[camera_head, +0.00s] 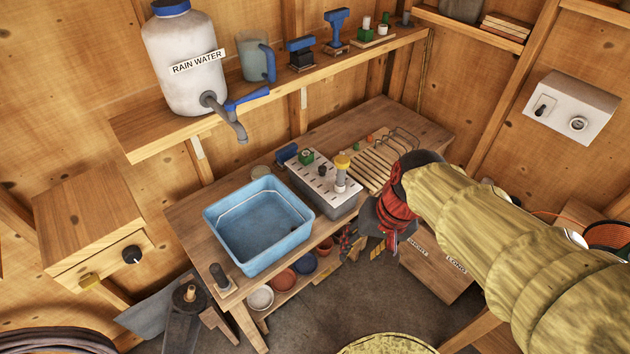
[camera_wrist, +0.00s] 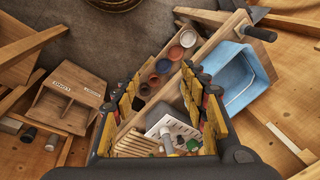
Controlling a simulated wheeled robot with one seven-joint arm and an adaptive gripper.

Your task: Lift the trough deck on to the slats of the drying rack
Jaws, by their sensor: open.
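The trough deck (camera_head: 312,172) is a pale perforated plate on the grey trough (camera_head: 345,207) on the bench. It carries a green block (camera_head: 306,157), a small black knob and a grey post with a yellow cap (camera_head: 342,162). The drying rack (camera_head: 370,160), with wooden slats and wire loops, stands just right of it. My gripper (camera_head: 364,246) is open and empty, off the bench's front edge. In the wrist view, the deck (camera_wrist: 181,128) and slats (camera_wrist: 134,145) show between and beyond the open fingers, partly hidden by them.
A blue basin (camera_head: 259,262) sits left of the trough. A shelf (camera_head: 150,135) with a rain water tank (camera_head: 182,65) and tap runs above. Bowls (camera_head: 285,279) stand on the lower shelf. A wooden box (camera_head: 437,268) is on the floor right.

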